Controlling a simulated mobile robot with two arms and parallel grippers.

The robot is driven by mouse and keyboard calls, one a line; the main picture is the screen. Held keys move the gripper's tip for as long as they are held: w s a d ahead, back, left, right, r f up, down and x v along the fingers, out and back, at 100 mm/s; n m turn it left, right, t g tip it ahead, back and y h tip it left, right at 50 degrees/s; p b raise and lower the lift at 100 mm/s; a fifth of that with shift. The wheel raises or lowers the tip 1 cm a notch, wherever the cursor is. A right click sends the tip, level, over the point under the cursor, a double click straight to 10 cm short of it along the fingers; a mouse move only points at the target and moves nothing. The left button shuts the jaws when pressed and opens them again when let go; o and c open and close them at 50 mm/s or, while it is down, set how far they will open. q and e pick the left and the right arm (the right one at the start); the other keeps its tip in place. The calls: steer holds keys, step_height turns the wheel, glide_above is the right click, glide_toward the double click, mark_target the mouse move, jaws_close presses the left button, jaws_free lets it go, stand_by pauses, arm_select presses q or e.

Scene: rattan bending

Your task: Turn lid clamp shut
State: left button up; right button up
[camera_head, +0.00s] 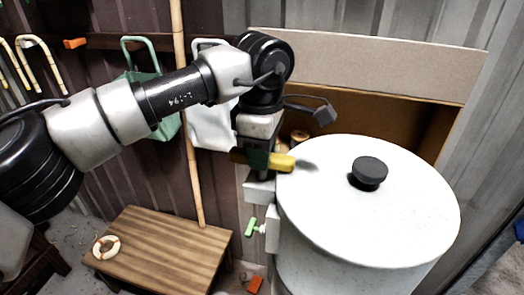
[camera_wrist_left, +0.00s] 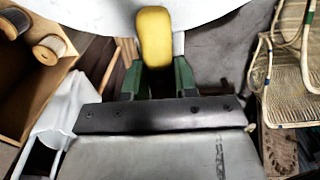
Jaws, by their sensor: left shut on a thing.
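The yellow clamp handle (camera_head: 282,162) sits at the left edge of the white round lid (camera_head: 415,205), its free end over the lid's rim. My left gripper (camera_head: 262,161) comes down from above and is shut on the handle. In the left wrist view the yellow handle (camera_wrist_left: 153,36) stands between the two dark green fingers of my left gripper (camera_wrist_left: 158,78), against the white lid (camera_wrist_left: 88,10). The lid lies flat on the white drum, with a black knob (camera_head: 369,171) on it. The fingers hide the clamp's pivot. My right gripper is not in view.
A small green-handled valve (camera_head: 252,229) sticks out from the drum's side below the clamp. A cardboard-coloured box (camera_head: 370,75) stands behind the drum.

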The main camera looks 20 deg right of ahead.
arm_select(q)
steer(key=o, duration=0.9)
steer(key=shift+r, duration=0.1)
step_height(320, 180, up, 11)
steer(key=shift+f+b, duration=0.1)
steer(key=shift+b, duration=0.45)
